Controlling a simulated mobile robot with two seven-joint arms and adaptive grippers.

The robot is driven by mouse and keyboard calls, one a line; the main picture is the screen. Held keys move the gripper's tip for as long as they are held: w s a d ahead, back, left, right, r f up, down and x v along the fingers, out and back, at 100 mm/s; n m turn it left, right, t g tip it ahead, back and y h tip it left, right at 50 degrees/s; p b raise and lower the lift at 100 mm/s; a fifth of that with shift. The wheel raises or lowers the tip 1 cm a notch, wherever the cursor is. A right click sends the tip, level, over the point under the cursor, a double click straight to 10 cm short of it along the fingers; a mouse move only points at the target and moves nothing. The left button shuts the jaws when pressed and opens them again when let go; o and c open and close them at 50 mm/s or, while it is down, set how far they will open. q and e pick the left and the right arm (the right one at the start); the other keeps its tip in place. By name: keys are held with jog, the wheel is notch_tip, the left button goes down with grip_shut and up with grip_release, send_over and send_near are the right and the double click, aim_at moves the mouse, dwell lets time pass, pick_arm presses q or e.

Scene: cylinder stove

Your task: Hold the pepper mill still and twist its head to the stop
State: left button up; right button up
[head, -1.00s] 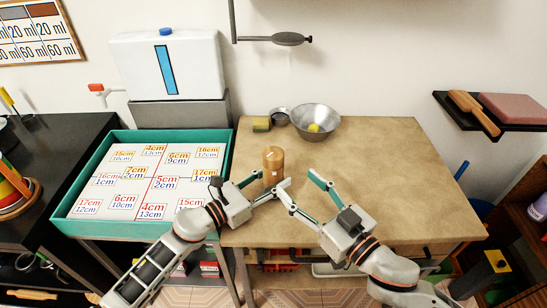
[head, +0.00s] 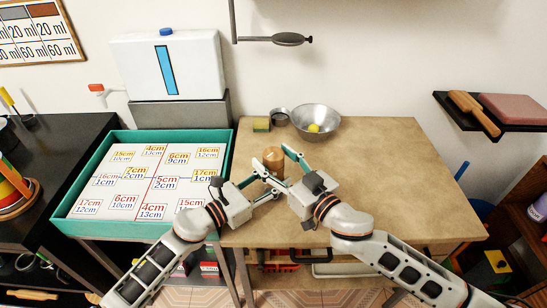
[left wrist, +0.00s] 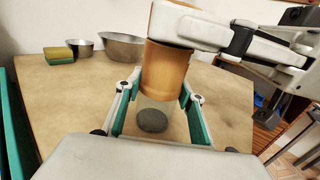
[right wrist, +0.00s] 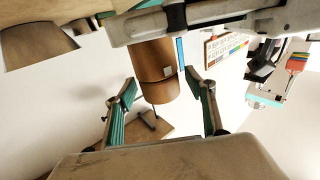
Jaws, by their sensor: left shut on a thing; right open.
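The brown pepper mill (head: 273,155) stands upright near the left front of the wooden table. The left wrist view shows its wooden upper part (left wrist: 165,70), a clear lower section and a dark base disc (left wrist: 152,121). My left gripper (head: 272,179) is shut on the mill's lower body, a finger on each side. My right gripper (right wrist: 164,108) is open, its fingers spread either side of the mill's head (right wrist: 157,88), with visible gaps in the right wrist view. In the left wrist view a right finger crosses before the head and hides part of it.
A metal bowl (head: 316,119) with a yellow thing in it, a small metal cup (head: 279,117) and a sponge (head: 261,124) stand at the table's back. A teal-rimmed tray (head: 226,152) with number cards lies left. The table's right side (head: 410,180) is clear.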

jog(key=shift+w+a, duration=0.2)
jog(key=shift+w, duration=0.1)
jog(key=c, duration=1.1)
jog(key=shift+c, duration=0.2)
jog(key=shift+s+a+r, duration=0.1)
jog(key=shift+a, duration=0.05)
jog(key=shift+a+m+t+h, duration=0.1)
jog(key=shift+m+t+h, duration=0.6)
jog(key=shift+h, duration=0.2)
jog(key=shift+m+t+h, duration=0.5)
jog(key=shift+m+h, duration=0.4)
jog(key=shift+h, duration=0.4)
jog(key=shift+d, duration=0.2)
